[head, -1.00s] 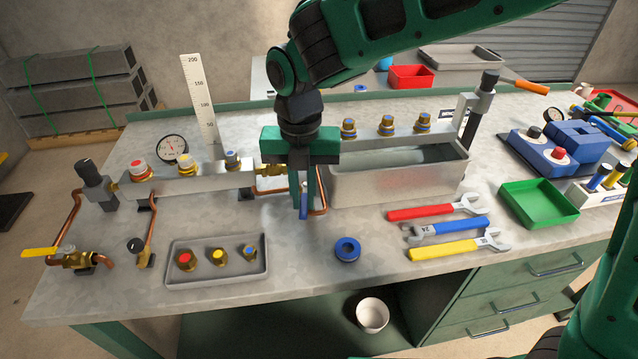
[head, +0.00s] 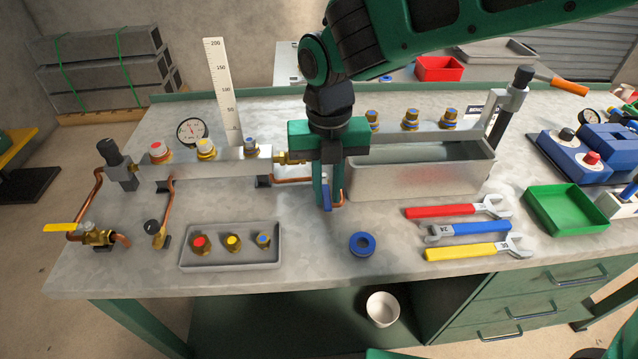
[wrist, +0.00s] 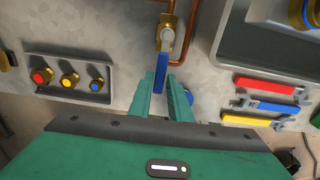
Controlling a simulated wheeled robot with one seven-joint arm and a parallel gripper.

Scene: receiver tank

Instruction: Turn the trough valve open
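The trough valve is a brass valve body (wrist: 166,38) on a copper pipe, with a blue lever (wrist: 160,72) pointing towards me in the wrist view. In the head view the blue lever (head: 327,196) shows at my fingers, and the valve body is mostly hidden behind my gripper. My gripper (wrist: 161,76) is open, with one finger on each side of the lever and gaps visible between them. In the head view my gripper (head: 325,203) points down at the left end of the grey metal trough (head: 420,180).
A grey tray (head: 231,260) with several capped fittings lies left of my gripper. A blue ring (head: 362,244) and red, blue and yellow wrenches (head: 470,252) lie to the right. The pipe manifold (head: 215,172) with knobs and a gauge (head: 192,131) stands at the left.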

